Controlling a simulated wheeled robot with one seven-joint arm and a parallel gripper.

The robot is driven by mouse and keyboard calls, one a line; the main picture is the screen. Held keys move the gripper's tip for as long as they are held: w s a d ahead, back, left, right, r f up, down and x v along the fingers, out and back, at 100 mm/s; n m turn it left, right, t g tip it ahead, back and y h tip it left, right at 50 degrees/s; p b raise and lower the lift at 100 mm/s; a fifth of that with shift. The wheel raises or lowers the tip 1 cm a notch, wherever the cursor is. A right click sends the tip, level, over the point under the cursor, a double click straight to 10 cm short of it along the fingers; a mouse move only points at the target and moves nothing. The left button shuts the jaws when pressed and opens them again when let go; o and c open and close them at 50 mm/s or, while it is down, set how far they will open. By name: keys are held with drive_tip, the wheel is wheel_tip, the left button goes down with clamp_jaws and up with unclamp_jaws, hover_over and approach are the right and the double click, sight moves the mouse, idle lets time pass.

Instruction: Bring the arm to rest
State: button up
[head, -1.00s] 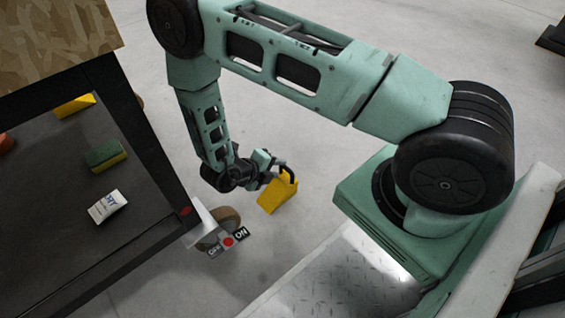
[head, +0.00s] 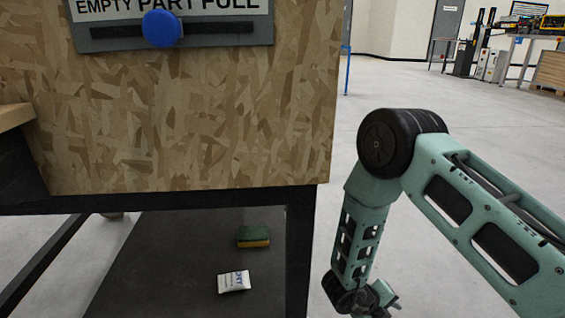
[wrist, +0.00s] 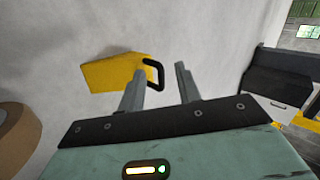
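My arm (head: 378,180) hangs down at the right of the head view, with its wrist at the bottom edge. My gripper (wrist: 161,74) shows in the wrist view with its two fingers apart and nothing held between them. Beyond the fingers is a yellow wedge-like block (wrist: 112,72) with a black handle (wrist: 158,76). The handle appears close to the left fingertip; I cannot tell whether they touch. The fingertips and the yellow block are out of the head view.
A chipboard-fronted unit (head: 190,120) on a dark frame stands left of my arm. A green and yellow sponge (head: 253,237) and a white packet (head: 234,282) lie on its lower shelf (head: 170,260). A brown roll (wrist: 18,135) is at the wrist view's left. Open floor lies right.

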drive_tip(key=w+a+r+n+t+y, duration=0.3)
drive_tip(key=w+r+n+y, duration=0.2)
drive_tip(key=w+r+n, duration=0.4)
wheel_tip(320, 180, up, 11)
drive_tip(key=s+n+y, duration=0.3)
drive_tip(key=n+y, duration=0.1)
drive_tip(key=n, duration=0.5)
drive_tip(key=s+d+r+n+g, duration=0.1)
drive_tip(key=s+d+r+n, duration=0.2)
drive_tip(key=s+r+n, duration=0.35)
drive_tip(key=s+d+r+n+g, duration=0.1)
drive_tip(key=s+d+r+n, duration=0.25)
drive_tip(key=s+n, duration=0.5)
drive_tip(key=s+a+r+n+g+p, duration=0.1)
drive_tip(key=s+a+r+n+p, duration=0.4)
drive_tip(key=a+r+p, duration=0.4)
drive_tip(key=s+a+r+n+g+p, duration=0.2)
drive_tip(key=s+a+r+n+p, duration=0.1)
drive_tip(key=s+a+r+p, duration=0.6)
wheel_tip(320, 180, up, 35)
drive_tip(key=w+a+p, duration=0.1)
drive_tip(key=p, duration=3.2)
drive_tip(key=shift+w, duration=0.2)
